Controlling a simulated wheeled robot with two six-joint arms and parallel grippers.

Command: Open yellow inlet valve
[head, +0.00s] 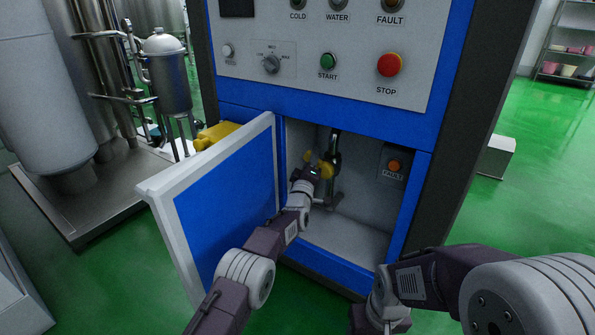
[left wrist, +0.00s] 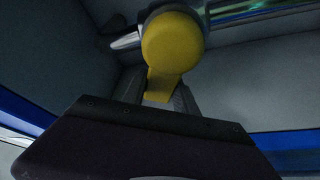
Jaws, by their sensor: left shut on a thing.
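The yellow inlet valve (head: 326,168) sits on a metal pipe inside the open lower cabinet of the blue machine. In the left wrist view its round yellow handle (left wrist: 172,42) fills the upper middle, with a tab pointing down between my fingers. My left gripper (head: 312,172) reaches into the cabinet and is shut on the yellow handle; its fingers (left wrist: 165,98) show on both sides of the tab. The gripper hides part of the valve in the head view. My right arm is at the lower right, and its fingertips are not clearly visible.
The blue cabinet door (head: 225,205) stands open to the left of my left arm. A control panel (head: 330,95) is above. Steel tanks (head: 168,75) stand at left. Green floor is free at right.

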